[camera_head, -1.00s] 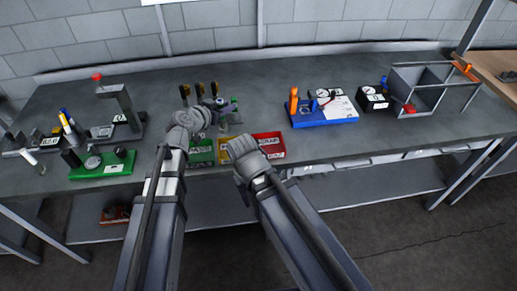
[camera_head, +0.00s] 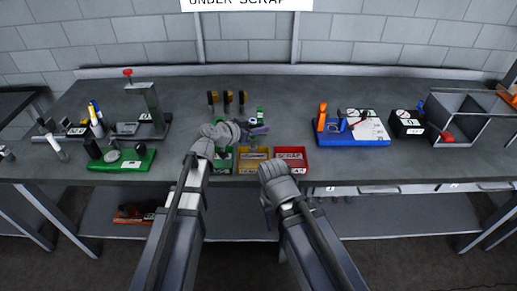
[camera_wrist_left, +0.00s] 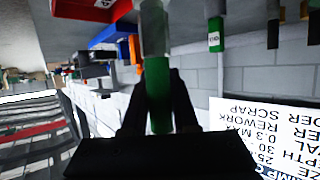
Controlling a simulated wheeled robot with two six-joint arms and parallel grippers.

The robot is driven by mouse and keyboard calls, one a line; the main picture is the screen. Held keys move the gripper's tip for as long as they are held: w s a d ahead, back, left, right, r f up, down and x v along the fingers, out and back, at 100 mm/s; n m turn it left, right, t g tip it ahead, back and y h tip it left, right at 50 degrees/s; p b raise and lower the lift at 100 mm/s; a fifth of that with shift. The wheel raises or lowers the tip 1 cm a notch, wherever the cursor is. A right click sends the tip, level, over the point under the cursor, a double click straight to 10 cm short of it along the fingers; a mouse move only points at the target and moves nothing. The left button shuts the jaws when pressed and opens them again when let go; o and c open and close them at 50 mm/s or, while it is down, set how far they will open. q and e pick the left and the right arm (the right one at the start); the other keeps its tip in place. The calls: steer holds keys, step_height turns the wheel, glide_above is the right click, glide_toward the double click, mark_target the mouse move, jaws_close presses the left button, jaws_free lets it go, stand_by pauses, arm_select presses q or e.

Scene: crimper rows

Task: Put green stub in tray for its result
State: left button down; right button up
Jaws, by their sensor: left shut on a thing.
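My left gripper (camera_head: 246,128) is over the bench behind the trays. In the left wrist view, its dark fingers (camera_wrist_left: 158,88) are shut on the green stub (camera_wrist_left: 158,98), which has a pale grey end. In the head view I cannot clearly tell the stub from the gripper. Three trays stand side by side at the bench front: green (camera_head: 221,165), yellow (camera_head: 251,169) and red, marked SCRAP (camera_head: 291,169). The left arm covers part of the green tray. My right gripper (camera_head: 274,172) is by the front edge near the red tray; its fingers are not distinguishable.
A small green-and-white labelled piece (camera_head: 260,114) stands close by the left gripper. Several dark-and-yellow tools (camera_head: 228,101) stand behind. A green fixture board (camera_head: 122,160) is at left, a blue board (camera_head: 350,136) at right. A wall sign (camera_head: 246,4) hangs above.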

arm_select(q)
steer(key=shift+f+b, duration=2.45)
steer(key=shift+f, duration=0.6)
steer(key=shift+r, duration=0.15)
arm_select(e)
step_height(320, 180, down, 6)
steer(key=shift+r, duration=0.1)
arm_select(q)
steer(key=c, duration=0.7)
jaws_free()
steer(key=shift+r+p, duration=0.2)
steer(key=shift+p, duration=0.1)
steer(key=shift+p+v, duration=2.15)
steer(key=shift+v, duration=3.8)
arm_select(e)
steer(key=shift+r, duration=2.3)
